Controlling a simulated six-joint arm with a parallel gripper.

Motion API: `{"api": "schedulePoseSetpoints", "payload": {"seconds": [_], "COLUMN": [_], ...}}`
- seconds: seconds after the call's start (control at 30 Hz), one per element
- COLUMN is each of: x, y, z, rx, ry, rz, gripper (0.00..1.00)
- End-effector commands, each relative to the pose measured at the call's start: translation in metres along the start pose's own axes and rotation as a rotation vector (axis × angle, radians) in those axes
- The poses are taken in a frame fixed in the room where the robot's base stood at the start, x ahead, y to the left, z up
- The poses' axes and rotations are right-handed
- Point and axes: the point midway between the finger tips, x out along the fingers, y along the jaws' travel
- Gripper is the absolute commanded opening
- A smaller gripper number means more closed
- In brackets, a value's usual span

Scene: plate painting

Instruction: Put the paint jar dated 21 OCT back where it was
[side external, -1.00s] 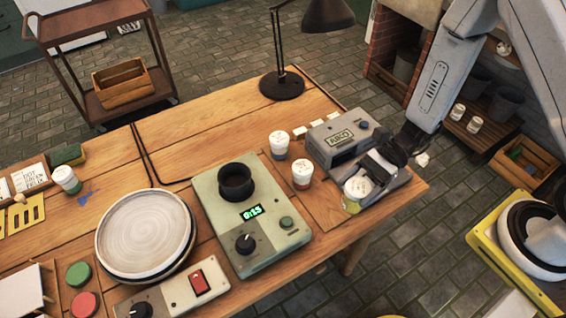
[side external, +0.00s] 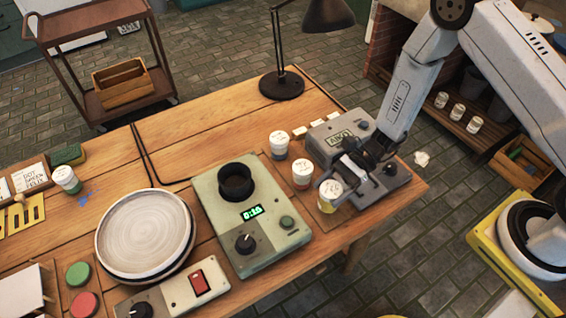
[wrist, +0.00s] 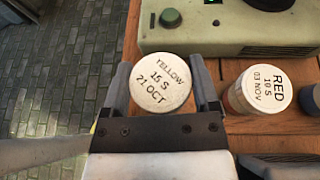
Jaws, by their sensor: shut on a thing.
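The jar with the white lid marked YELLOW 15 S 21 OCT (wrist: 162,84) sits between my two gripper fingers in the wrist view. In the side view this yellow jar (side external: 327,204) is at the table's front right, in line with the red jar (side external: 302,177) and the blue jar (side external: 279,148). My gripper (side external: 334,184) is shut on it. The jar looks upright; whether its base touches the table is hard to tell. The red jar, lid marked RED 10 S 03 NOV (wrist: 265,88), stands just to the right in the wrist view, apart from the held jar.
A green device (side external: 262,232) with a black cup and a lit timer stands left of the jars. A grey machine (side external: 335,132) stands behind them, under my arm. A stack of plates (side external: 146,234) and a green-banded jar (side external: 68,181) are further left. The table's front edge is close.

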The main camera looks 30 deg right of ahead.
Motion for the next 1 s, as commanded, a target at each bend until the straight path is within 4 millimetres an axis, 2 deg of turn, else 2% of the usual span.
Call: {"api": "schedulePoseSetpoints", "payload": {"seconds": [0.33,0.83,0.87,0.9,1.0], "x": [0.011,0.013,0.013,0.013,0.013], "y": [-0.001,-0.001,-0.001,-0.001,-0.001], "z": [-0.026,-0.031,-0.031,-0.031,-0.031], "rx": [0.001,0.000,-0.001,-0.001,0.000], "ry": [-0.001,0.000,0.000,0.000,0.000], "rz": [0.001,0.000,0.000,0.000,0.000], "gripper": [0.02,0.02,0.87,1.00,1.00]}}
